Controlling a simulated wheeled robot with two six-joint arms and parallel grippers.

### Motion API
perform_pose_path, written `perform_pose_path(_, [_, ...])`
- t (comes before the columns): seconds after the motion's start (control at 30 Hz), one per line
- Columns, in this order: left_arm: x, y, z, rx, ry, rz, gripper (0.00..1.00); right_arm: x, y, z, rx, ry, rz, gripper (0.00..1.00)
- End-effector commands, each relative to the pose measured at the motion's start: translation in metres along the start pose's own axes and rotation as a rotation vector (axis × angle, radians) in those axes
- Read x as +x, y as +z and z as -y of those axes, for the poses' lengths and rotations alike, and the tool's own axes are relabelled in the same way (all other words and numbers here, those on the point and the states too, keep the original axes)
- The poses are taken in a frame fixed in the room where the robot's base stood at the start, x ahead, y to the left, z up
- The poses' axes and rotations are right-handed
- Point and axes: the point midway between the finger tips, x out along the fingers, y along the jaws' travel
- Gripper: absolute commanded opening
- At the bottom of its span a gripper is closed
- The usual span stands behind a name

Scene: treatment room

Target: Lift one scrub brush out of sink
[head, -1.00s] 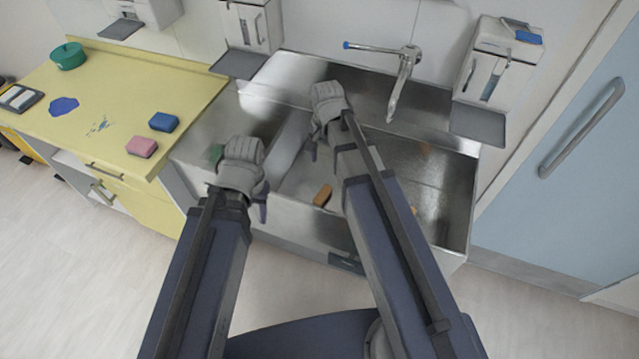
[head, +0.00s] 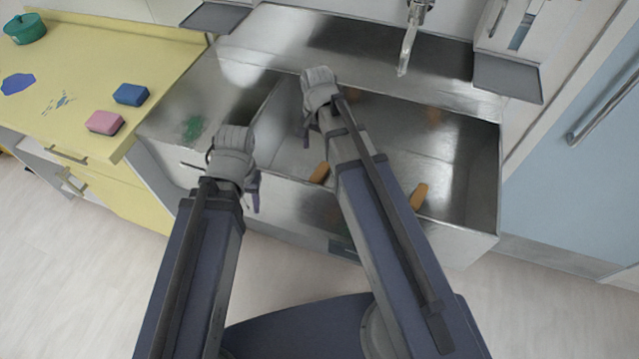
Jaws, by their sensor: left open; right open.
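Two orange-brown scrub brushes lie in the steel sink (head: 460,185). One brush (head: 320,172) is near the front wall of the basin, just left of my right forearm. The other brush (head: 418,196) is right of that forearm, also near the front. My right gripper (head: 318,88) is open over the left part of the basin, farther back than both brushes and apart from them. My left gripper (head: 235,145) is open near the sink's front edge, left of the first brush. The fingertips of both grippers are largely hidden behind the hands.
A green patch (head: 193,128) shows on the steel left of the basin. A faucet (head: 408,45) hangs over the back. The yellow counter (head: 60,70) at left holds a blue sponge (head: 130,94), a pink sponge (head: 105,122) and a green pot (head: 25,28). A grey dispenser tray (head: 508,78) juts out at right.

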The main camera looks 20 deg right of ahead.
Motion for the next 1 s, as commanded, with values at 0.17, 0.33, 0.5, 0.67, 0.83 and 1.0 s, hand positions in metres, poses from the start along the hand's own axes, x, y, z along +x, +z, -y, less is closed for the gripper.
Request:
perform_pose_path(0.17, [0.048, -0.003, -0.004, 0.0, 0.0, 0.0, 0.5, 0.048, 0.0, 0.0, 0.0, 0.0, 0.0, 0.8])
perform_pose_path(0.33, [0.057, -0.003, -0.005, 0.0, 0.0, 0.0, 0.5, 0.057, 0.0, 0.0, 0.0, 0.0, 0.0, 0.8])
perform_pose_path(0.5, [0.057, -0.003, -0.005, 0.0, 0.0, 0.0, 0.5, 0.057, 0.0, 0.0, 0.0, 0.0, 0.0, 0.8])
perform_pose_path(0.67, [0.066, -0.004, -0.006, 0.0, 0.0, 0.0, 0.5, 0.067, 0.0, 0.0, 0.0, 0.0, 0.0, 0.8])
perform_pose_path(0.83, [0.082, -0.005, -0.008, 0.0, 0.0, 0.0, 0.5, 0.083, -0.001, 0.0, 0.0, 0.0, 0.0, 0.8])
perform_pose_path(1.0, [0.083, -0.005, -0.008, 0.0, 0.0, 0.0, 0.5, 0.083, -0.001, 0.0, 0.0, 0.0, 0.0, 0.8])
